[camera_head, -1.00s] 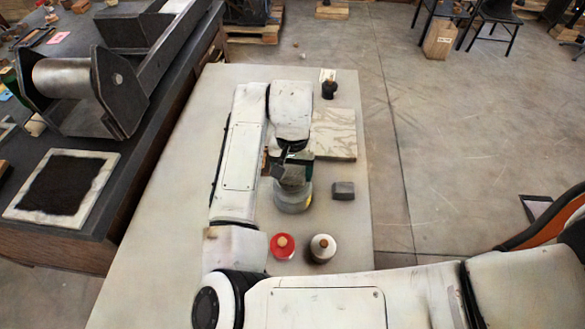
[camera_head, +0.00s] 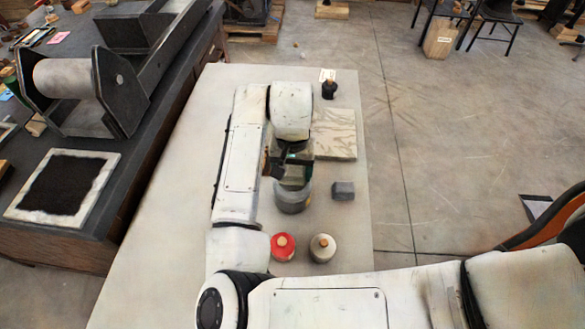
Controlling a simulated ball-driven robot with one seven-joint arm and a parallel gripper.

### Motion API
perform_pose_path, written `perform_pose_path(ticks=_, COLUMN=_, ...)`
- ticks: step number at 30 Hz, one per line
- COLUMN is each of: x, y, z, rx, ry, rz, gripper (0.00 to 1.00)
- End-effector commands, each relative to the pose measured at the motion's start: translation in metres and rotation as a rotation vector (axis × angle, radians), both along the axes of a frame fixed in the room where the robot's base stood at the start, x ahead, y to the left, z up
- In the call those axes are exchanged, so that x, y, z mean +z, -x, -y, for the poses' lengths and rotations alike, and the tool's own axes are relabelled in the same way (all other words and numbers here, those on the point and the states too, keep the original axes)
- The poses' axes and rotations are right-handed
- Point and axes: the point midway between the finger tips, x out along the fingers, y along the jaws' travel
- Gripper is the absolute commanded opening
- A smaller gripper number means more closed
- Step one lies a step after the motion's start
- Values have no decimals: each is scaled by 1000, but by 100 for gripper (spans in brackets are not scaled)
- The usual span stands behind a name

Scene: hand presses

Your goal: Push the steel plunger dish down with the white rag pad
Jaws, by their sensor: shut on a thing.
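My gripper (camera_head: 292,174) points down directly over a round grey metal can (camera_head: 293,203) on the pale table. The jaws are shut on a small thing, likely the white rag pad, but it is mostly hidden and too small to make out. The steel plunger dish appears to be at the top of the can, largely covered by my gripper. I cannot tell whether the pad touches the dish or how far the dish is pressed.
A dark grey block (camera_head: 343,190) lies right of the can. A red-topped pot (camera_head: 283,246) and a white-topped pot (camera_head: 322,247) stand in front. A marbled slab (camera_head: 337,133) and a dark bottle (camera_head: 329,90) are behind. The table's left side (camera_head: 175,215) is clear.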

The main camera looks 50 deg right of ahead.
Motion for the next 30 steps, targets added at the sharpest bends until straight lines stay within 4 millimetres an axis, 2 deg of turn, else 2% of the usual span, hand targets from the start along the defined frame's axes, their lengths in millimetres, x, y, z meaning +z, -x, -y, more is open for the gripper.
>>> perform_pose_path(ticks=13, x=1, y=1, z=0, rx=0, ry=-2, rz=-2, gripper=46)
perform_pose_path(ticks=30, x=43, y=0, z=0, rx=-1, ry=0, rz=-1, gripper=46)
